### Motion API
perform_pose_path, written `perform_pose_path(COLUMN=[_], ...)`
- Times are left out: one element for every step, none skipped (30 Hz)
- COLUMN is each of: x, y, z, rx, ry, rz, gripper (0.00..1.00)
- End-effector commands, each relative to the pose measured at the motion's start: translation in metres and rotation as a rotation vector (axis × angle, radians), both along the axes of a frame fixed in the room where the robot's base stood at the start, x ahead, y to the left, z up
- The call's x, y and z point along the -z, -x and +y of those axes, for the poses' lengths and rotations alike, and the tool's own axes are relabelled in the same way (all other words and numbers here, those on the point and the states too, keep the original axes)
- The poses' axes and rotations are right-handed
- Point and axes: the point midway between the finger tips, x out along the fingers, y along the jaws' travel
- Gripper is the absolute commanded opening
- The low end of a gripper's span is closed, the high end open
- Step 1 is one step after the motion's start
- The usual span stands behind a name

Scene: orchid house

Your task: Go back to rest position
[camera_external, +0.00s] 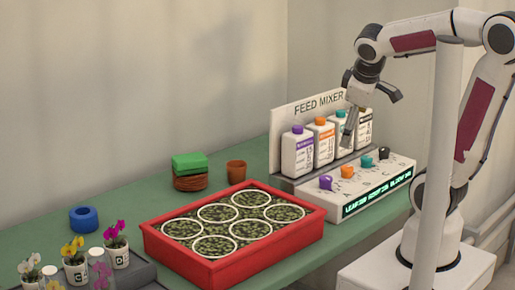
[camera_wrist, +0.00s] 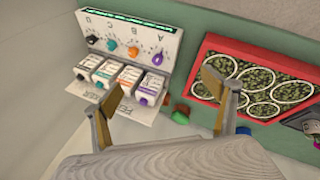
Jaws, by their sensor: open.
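My gripper (camera_external: 370,115) is raised in front of the feed mixer (camera_external: 395,176), near its row of bottles. In the wrist view my gripper (camera_wrist: 172,95) shows two fingers spread wide apart with nothing between them. The feed mixer has a white sloped panel with purple, orange, teal and black knobs and a lit green display. A purple-capped bottle (camera_external: 297,152) and an orange-capped bottle (camera_external: 321,141) stand behind the knobs with others. My gripper partly hides the bottles on the right in the external view.
A red tray (camera_external: 278,247) with several white rings on green filling sits in the middle of the green table. Potted flowers (camera_external: 74,262) stand front left. A grey post (camera_external: 441,180) stands at the right.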

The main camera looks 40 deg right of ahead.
Motion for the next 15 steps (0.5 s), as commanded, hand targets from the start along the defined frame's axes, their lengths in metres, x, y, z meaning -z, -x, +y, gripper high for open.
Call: perform_pose_path(x=[-0.001,0.0,0.0,0.0,0.0,0.001,0.001,0.001,0.001,0.002,0.002,0.002,0.002,0.002,0.002], y=[0.009,0.013,0.02,0.024,0.028,0.034,0.038,0.042,0.047,0.051,0.054,0.058,0.061,0.064,0.067], z=[0.004,0.007,0.011,0.014,0.017,0.021,0.025,0.028,0.032,0.036,0.039,0.043,0.046,0.049,0.052], rx=[0.027,0.042,0.062,0.078,0.092,0.111,0.124,0.138,0.157,0.171,0.183,0.199,0.208,0.218,0.228], ry=[-0.038,-0.061,-0.092,-0.116,-0.14,-0.171,-0.194,-0.218,-0.249,-0.273,-0.294,-0.323,-0.343,-0.36,-0.381], rz=[-0.018,-0.025,-0.036,-0.044,-0.052,-0.062,-0.07,-0.079,-0.089,-0.097,-0.104,-0.113,-0.119,-0.125,-0.131], gripper=[0.85,0.85,0.85,0.85,0.85,0.85,0.85,0.85,0.85,0.85,0.85,0.85,0.85,0.85,0.85])
